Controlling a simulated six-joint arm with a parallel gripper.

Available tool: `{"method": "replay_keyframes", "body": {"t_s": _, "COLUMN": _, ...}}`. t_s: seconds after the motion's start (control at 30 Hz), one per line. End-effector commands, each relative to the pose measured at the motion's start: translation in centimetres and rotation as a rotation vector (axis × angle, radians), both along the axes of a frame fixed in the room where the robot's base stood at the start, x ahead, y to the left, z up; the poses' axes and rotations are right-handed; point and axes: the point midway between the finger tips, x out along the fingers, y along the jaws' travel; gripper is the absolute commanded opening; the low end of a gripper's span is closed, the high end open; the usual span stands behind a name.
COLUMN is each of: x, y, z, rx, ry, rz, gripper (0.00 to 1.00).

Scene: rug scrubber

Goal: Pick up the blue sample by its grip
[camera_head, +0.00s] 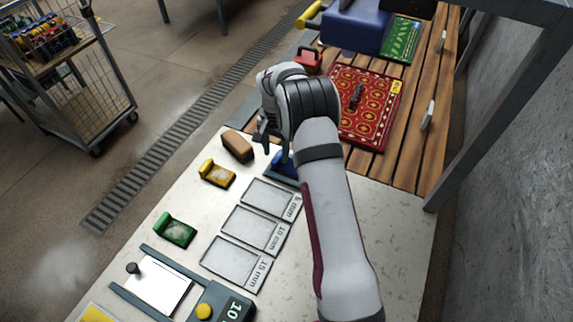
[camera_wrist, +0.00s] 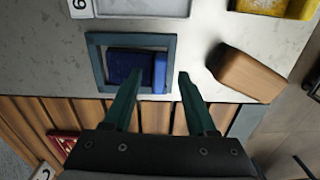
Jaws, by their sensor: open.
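The blue sample (camera_wrist: 127,65) lies inside a square grey-blue frame (camera_wrist: 91,60) on the pale worktop. Its raised blue grip (camera_wrist: 160,73) stands at the sample's right end in the wrist view. My gripper (camera_wrist: 159,76) is open and empty, with the grip between its two dark green fingertips in the picture. I cannot tell how far the fingertips are above it. In the head view the blue sample (camera_head: 284,166) is partly hidden below my gripper (camera_head: 273,145) and arm.
A brown block (camera_wrist: 247,73) lies close to the right finger. A yellow sample (camera_head: 217,173) and a green sample (camera_head: 175,230) lie on the worktop. Labelled trays (camera_head: 253,229) stand in a row. A red patterned rug (camera_head: 375,110) lies on wooden slats behind my arm.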

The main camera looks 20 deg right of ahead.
Motion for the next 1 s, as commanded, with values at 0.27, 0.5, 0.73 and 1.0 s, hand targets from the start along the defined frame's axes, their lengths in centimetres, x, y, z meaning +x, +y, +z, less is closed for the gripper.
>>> {"method": "replay_keyframes", "body": {"t_s": 0.27, "x": 0.0, "y": 0.0, "z": -2.2, "rx": 0.000, "ry": -0.001, "rz": 0.002, "gripper": 0.57}}
{"method": "replay_keyframes", "body": {"t_s": 0.5, "x": 0.0, "y": 0.0, "z": -2.2, "rx": 0.000, "ry": -0.001, "rz": 0.002, "gripper": 0.30}}
{"method": "replay_keyframes", "body": {"t_s": 0.73, "x": 0.0, "y": 0.0, "z": -2.1, "rx": 0.000, "ry": -0.001, "rz": 0.002, "gripper": 0.00}}
{"method": "replay_keyframes", "body": {"t_s": 1.0, "x": 0.0, "y": 0.0, "z": -2.1, "rx": 0.000, "ry": -0.001, "rz": 0.002, "gripper": 0.00}}
